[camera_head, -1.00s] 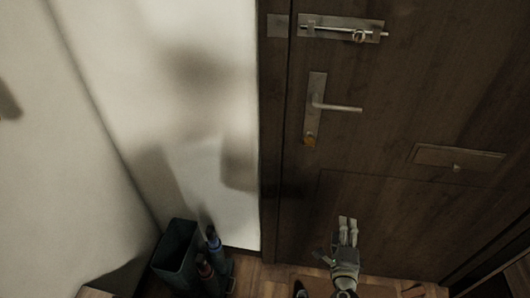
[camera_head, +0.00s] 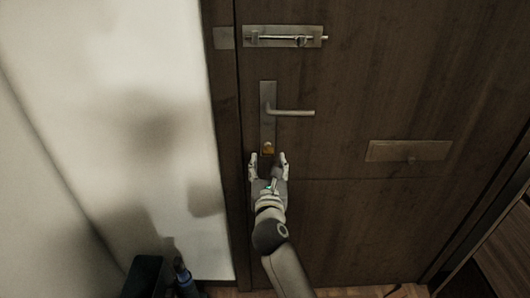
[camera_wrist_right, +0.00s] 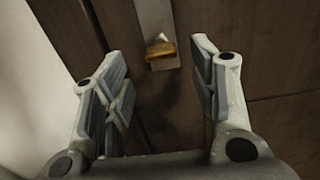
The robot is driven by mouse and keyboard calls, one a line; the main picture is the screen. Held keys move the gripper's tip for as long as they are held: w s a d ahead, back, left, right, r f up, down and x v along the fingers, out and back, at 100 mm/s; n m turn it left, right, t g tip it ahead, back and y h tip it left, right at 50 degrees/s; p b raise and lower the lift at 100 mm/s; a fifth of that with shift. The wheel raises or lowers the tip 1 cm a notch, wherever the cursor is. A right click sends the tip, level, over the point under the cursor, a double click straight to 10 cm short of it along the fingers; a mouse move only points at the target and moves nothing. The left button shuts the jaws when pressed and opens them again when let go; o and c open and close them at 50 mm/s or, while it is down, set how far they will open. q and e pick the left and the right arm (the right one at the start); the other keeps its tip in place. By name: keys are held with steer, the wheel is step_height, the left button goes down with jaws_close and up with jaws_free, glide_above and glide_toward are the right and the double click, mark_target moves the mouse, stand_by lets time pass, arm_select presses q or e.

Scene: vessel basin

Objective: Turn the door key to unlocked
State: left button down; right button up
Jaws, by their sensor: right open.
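The door key (camera_head: 268,148) is a small brass-coloured piece at the bottom of the metal handle plate (camera_head: 267,97) on the dark wooden door (camera_head: 340,80). In the right wrist view the key (camera_wrist_right: 161,50) sits ahead, between and beyond the fingertips, with its flat bow lying roughly crosswise. My right gripper (camera_head: 268,158) is open just below the key, one finger to each side; it also shows open in the right wrist view (camera_wrist_right: 160,62). The fingers look apart from the key. My left gripper is not in view.
The lever handle (camera_head: 295,112) sticks out to the right above the key. A slide bolt (camera_head: 285,37) is higher up, and a letter plate (camera_head: 408,151) is to the right. A white wall (camera_head: 120,120) is on the left. A dark bin (camera_head: 145,277) and a bottle-like thing (camera_head: 183,272) stand at lower left.

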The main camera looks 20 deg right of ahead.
mark_target(268, 155)
steer(key=x, duration=0.4)
steer(key=shift+w+d, duration=0.1)
steer(key=shift+w, duration=0.15)
steer(key=shift+x, duration=0.85)
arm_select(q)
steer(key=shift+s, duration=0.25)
